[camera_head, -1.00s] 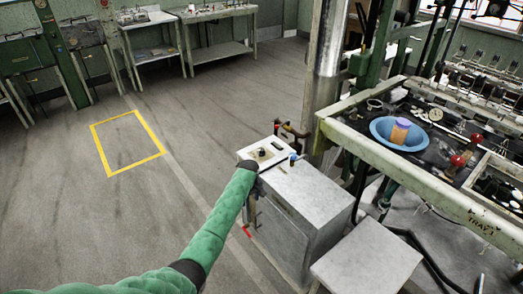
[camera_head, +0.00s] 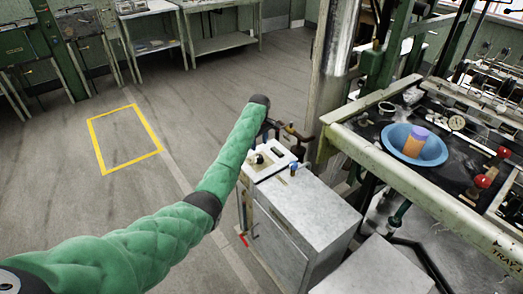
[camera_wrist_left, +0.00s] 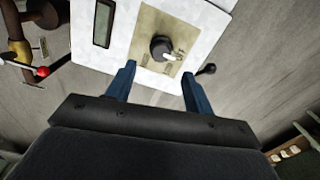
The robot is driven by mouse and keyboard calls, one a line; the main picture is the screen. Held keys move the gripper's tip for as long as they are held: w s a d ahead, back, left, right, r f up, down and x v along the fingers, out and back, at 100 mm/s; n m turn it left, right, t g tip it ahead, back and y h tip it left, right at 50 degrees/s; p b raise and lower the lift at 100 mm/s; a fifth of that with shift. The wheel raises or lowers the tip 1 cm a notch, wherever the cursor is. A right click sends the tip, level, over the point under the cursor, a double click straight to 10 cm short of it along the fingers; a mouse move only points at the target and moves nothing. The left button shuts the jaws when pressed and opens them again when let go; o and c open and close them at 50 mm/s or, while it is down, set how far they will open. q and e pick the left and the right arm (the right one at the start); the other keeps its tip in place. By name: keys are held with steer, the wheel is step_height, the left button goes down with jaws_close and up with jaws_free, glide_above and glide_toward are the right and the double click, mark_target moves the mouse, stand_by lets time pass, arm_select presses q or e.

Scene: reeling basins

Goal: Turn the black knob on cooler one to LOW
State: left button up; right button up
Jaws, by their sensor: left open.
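The black knob (camera_wrist_left: 160,46) sits on a beige plate on the white top panel (camera_wrist_left: 205,25) of a grey cabinet cooler (camera_head: 300,215). Its pale pointer aims right and slightly down in the wrist view; the plate's lettering is too small to read. The knob also shows small in the head view (camera_head: 259,159). My left gripper (camera_wrist_left: 158,71) is open and empty, its two blue fingers pointing toward the panel. The knob lies just beyond the fingertips, between their lines, apparently not touched. My right gripper is out of view.
A dark display (camera_wrist_left: 103,23) is beside the knob plate. A small black ball-ended part (camera_wrist_left: 207,69) sticks out past the panel edge. Pipes with a red-handled valve (camera_wrist_left: 43,71) stand beside the cooler. A bench with a blue bowl (camera_head: 414,145) is at right. Floor at left is clear.

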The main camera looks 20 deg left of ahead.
mark_target(260, 156)
arm_select(q)
steer(key=shift+s+f, duration=0.2)
steer(key=shift+f, duration=0.15)
step_height(260, 156, down, 5)
steer(key=shift+w+p, duration=0.15)
steer(key=shift+p, duration=0.3)
steer(key=shift+f, duration=0.7)
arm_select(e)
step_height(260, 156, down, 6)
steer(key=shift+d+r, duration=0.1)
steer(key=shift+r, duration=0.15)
arm_select(q)
steer(key=shift+c, duration=0.2)
steer(key=c, duration=0.9)
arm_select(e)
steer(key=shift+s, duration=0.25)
